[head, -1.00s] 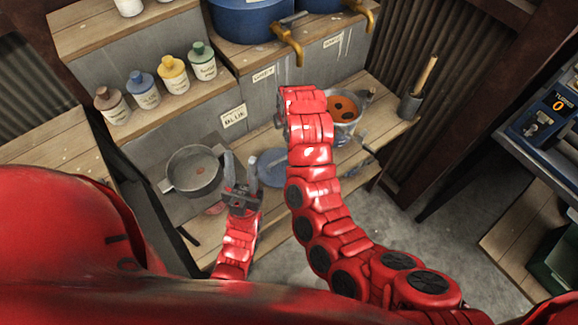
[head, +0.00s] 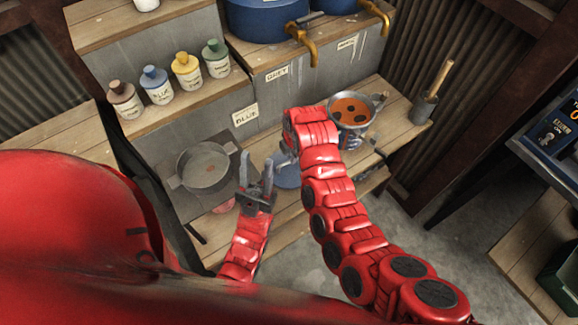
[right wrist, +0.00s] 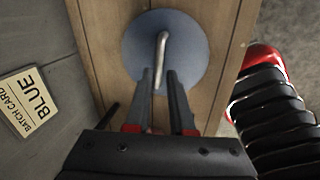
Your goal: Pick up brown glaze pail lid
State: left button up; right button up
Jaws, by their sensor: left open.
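A round blue-grey lid (head: 286,176) with a metal handle lies on the lower wooden shelf, partly hidden by my right arm. In the right wrist view, the lid (right wrist: 200,55) is seen from above with its handle (right wrist: 162,48) upright in the picture. My right gripper (right wrist: 159,75) is over the lid, its two fingers apart with the handle between their tips; I cannot tell whether they touch it. My left gripper (head: 256,168) is open and empty, left of the lid. An open pail of brown-orange glaze (head: 368,115) stands right of my right arm.
A grey pan (head: 205,165) sits left of my left gripper. Several small bottles (head: 187,72) stand on the upper shelf. Blue tanks with brass taps (head: 305,42) are at the back. A grey pot with a wooden handle (head: 422,108) is at the shelf's right end.

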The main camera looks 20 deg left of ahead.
aim_at(289, 166)
jog(key=shift+w+a+f+p, duration=0.15)
jog(key=shift+f+p, duration=0.25)
jog(key=shift+f, duration=0.6)
jog(key=shift+w+a+f+p, duration=0.1)
jog(key=shift+a+f+p, duration=0.25)
jog(key=shift+f, duration=0.6)
jog(key=shift+w+f, duration=0.15)
jog(key=shift+f, duration=0.85)
grip_shut()
